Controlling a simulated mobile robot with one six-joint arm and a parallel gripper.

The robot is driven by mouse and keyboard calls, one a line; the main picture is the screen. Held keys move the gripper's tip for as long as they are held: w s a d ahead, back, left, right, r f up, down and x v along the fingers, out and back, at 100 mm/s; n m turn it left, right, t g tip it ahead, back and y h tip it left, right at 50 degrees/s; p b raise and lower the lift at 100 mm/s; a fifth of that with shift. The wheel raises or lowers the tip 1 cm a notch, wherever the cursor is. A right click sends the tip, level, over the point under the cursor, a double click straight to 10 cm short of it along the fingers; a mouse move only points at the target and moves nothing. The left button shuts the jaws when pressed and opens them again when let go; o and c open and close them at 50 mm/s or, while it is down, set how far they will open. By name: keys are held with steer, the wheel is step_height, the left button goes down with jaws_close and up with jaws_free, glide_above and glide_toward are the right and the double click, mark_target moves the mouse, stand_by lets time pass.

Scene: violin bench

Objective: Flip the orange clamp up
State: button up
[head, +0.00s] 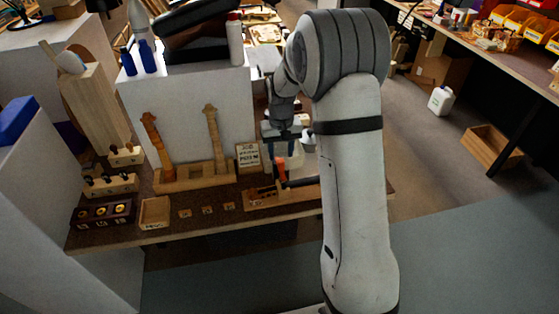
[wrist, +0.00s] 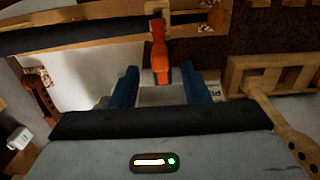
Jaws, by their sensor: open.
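The orange clamp (head: 281,168) is on the wooden fixture at the right end of the bench, by a long black bar. In the head view its orange handle looks roughly upright. In the wrist view the orange clamp (wrist: 159,52) shows ahead of my gripper, centred between the two blue fingers. My gripper (head: 282,150) is open above and close to the clamp; its fingers (wrist: 160,76) stand apart on either side of the orange handle's near end. I cannot tell whether either finger touches it. The clamp's lower part is hard to make out.
The wooden fixture (head: 262,202) bears the clamp. A small sign (head: 248,156) and a stand with two violin necks (head: 213,135) are to its left. A wooden tray (head: 154,212) and small tiles (head: 208,210) lie further left. A white block (head: 190,105) stands behind.

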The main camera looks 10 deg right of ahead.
mark_target(281, 160)
steer(key=shift+f, duration=2.25)
steer(key=shift+c, duration=0.3)
